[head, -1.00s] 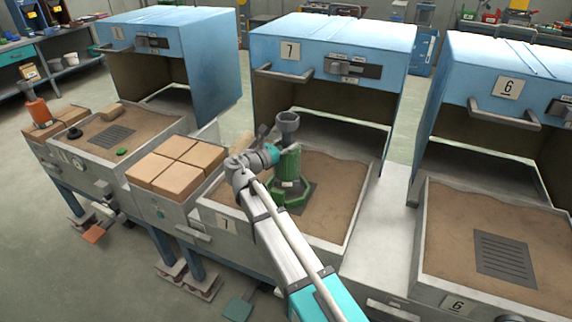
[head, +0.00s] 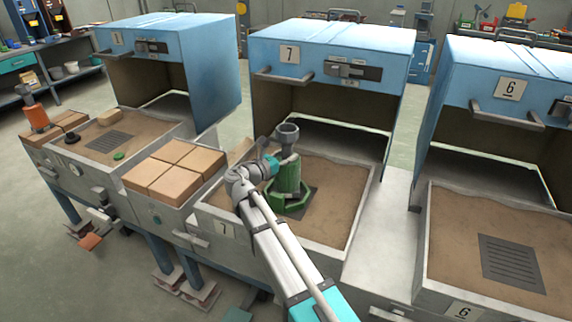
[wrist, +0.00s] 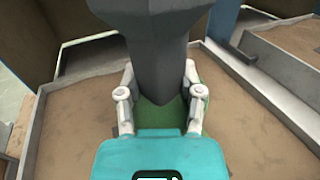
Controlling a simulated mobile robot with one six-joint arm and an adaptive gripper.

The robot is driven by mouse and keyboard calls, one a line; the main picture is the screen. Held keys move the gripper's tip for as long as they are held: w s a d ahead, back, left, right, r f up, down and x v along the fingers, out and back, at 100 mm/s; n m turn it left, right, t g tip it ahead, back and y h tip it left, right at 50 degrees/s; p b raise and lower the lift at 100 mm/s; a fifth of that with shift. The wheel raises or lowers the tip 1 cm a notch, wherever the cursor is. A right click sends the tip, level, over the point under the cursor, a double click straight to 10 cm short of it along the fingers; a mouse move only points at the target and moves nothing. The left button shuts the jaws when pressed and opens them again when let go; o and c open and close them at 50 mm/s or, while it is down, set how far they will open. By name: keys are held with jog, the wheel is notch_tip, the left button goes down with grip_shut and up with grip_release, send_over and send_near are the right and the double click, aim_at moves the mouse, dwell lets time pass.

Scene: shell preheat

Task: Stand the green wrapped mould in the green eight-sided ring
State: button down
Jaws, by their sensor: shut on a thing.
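The green wrapped mould (head: 289,178) is upright, with a grey cup (head: 287,135) on top. Its lower end is within the outline of the green eight-sided ring (head: 296,207), whose near wall hides the base. I cannot tell whether the base touches the bottom. The ring lies on the sand over the dark grate in the tray numbered 7. My gripper (head: 285,160) is shut on the upper part of the mould from the left. In the wrist view, my fingers (wrist: 160,95) flank the grey neck, with green mould (wrist: 162,115) showing below it.
A blue hood numbered 7 (head: 330,45) stands open behind the tray (head: 345,225). Tan blocks (head: 175,170) lie to the left. Another sand tray (head: 490,225) with a grate, numbered 6, is at right. Sand right of the ring is clear.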

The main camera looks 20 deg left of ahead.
jog(key=shift+f+b, duration=0.8)
jog(key=shift+f, duration=0.3)
jog(key=shift+f+b, duration=0.35)
jog(key=shift+c, duration=1.3)
grip_release()
jog(key=shift+r, duration=0.2)
jog(key=shift+r+p, duration=0.15)
jog(key=shift+p, duration=0.25)
jog(key=shift+s+a, duration=0.1)
jog(key=shift+s, duration=0.1)
jog(key=v, duration=1.1)
jog(key=shift+s, duration=0.3)
jog(key=shift+a, duration=0.15)
